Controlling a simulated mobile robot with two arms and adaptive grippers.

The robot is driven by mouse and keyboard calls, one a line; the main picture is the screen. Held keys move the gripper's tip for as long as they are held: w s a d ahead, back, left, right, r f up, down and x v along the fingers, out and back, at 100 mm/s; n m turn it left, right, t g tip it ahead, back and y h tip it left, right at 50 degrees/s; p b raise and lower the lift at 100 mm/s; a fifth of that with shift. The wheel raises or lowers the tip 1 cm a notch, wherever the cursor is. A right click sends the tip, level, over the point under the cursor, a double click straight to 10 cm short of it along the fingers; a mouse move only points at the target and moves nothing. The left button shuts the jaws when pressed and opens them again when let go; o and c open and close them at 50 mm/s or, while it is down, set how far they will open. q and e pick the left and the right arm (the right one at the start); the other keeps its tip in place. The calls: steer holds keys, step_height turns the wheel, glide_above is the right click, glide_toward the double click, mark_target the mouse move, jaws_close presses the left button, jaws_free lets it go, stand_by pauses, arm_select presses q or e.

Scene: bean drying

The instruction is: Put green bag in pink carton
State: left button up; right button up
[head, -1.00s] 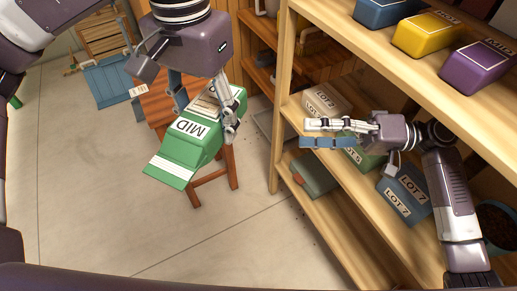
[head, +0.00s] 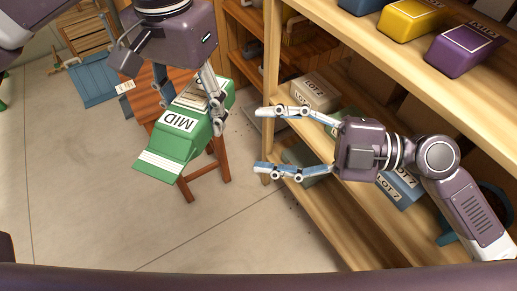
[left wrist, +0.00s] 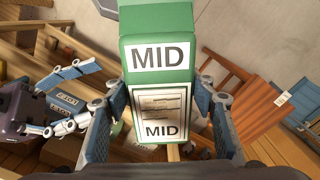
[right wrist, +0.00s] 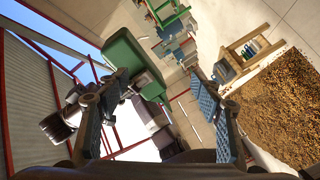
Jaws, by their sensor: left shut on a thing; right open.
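The green bag (head: 163,160) with MID labels is held in my left gripper (head: 193,112), whose fingers are closed on its sides. It hangs tilted in the air in front of a wooden stool. In the left wrist view the bag (left wrist: 160,22) is between the two fingers. A green block in the right wrist view (right wrist: 125,55) looks like the same bag. My right gripper (head: 264,141) is open and empty, in front of the shelves and to the right of the bag. I see no pink carton in any view.
Wooden shelves (head: 270,90) fill the right side, with blue, yellow and purple (head: 461,50) packs on top and LOT packs lower down. The reddish stool (head: 221,158) stands behind the bag. A blue crate (head: 92,85) is at the back left. The floor at left is clear.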

mark_target(169, 142)
steer(key=s+a+r+n, duration=0.2)
steer(key=s+r+n, duration=0.1)
steer(key=s+n, duration=0.3)
steer(key=shift+n+y, duration=0.4)
steer(key=shift+n, duration=0.2)
steer(key=w+a, duration=0.1)
steer(key=a, duration=0.3)
steer(key=w+a, duration=0.1)
steer(key=a, duration=0.3)
steer(key=w+a, duration=0.1)
steer(key=a, duration=0.3)
steer(key=shift+w+r, duration=0.1)
steer(key=shift+c, duration=0.3)
arm_select(q)
steer(key=shift+r, duration=0.1)
arm_select(e)
steer(key=c, duration=1.3)
arm_select(q)
steer(key=o, duration=1.5)
steer(key=shift+c, duration=0.2)
arm_select(e)
steer(key=shift+c, duration=0.5)
